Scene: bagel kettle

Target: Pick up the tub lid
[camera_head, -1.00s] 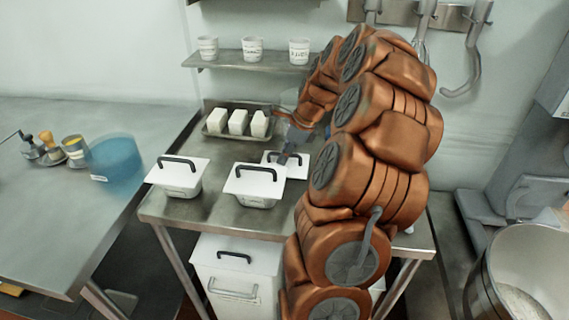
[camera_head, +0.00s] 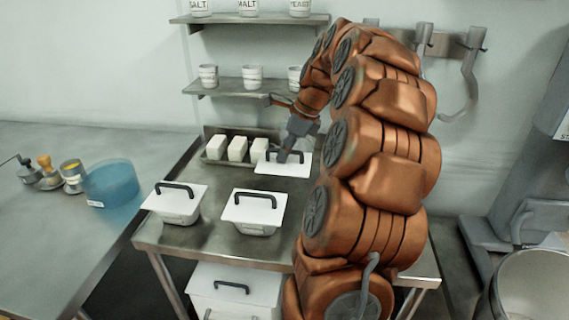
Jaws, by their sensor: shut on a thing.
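The tub lid is a flat white square lid (camera_head: 273,168) with a dark arched handle. My gripper (camera_head: 284,154) is shut on this lid's handle and holds it roughly level above the back of the steel table, with bare steel showing below it. No tub shows under the held lid.
A metal tray (camera_head: 217,157) with white blocks stands just left of the held lid. Shelves (camera_head: 262,83) with cups are behind. A blue tub (camera_head: 112,184) sits on the left counter (camera_head: 60,230). A lidded white bin (camera_head: 240,277) is below the table. The table's middle is clear.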

